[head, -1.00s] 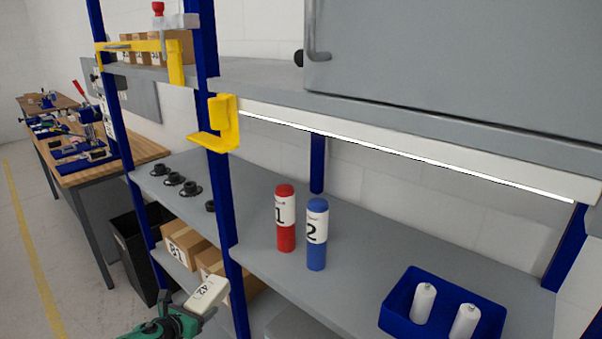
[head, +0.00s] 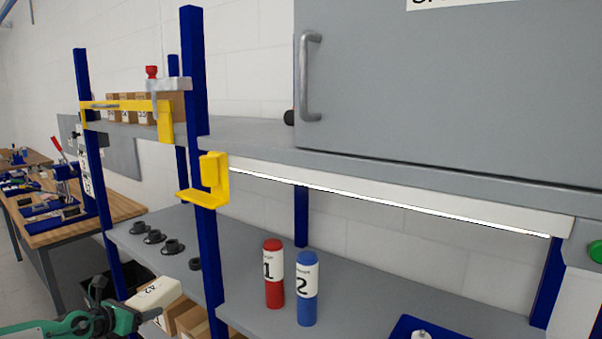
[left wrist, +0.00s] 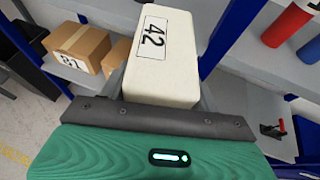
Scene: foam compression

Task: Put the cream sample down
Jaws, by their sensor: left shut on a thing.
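The cream sample (left wrist: 165,75) is a pale block with a label reading 42. It fills the middle of the left wrist view, and it also shows at the lower left of the head view (head: 156,292). My left gripper (head: 135,318) is shut on it and holds it in front of the shelf unit. In the left wrist view the gripper (left wrist: 160,105) hides the sample's near end. My right gripper is out of view.
The grey shelf (head: 240,262) carries a red cylinder (head: 273,275), a blue cylinder (head: 307,290) and several black round parts (head: 153,237). A blue tray (head: 400,329) is at the bottom right. Cardboard boxes (left wrist: 77,44) stand lower. Blue posts (head: 203,180) border the shelf.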

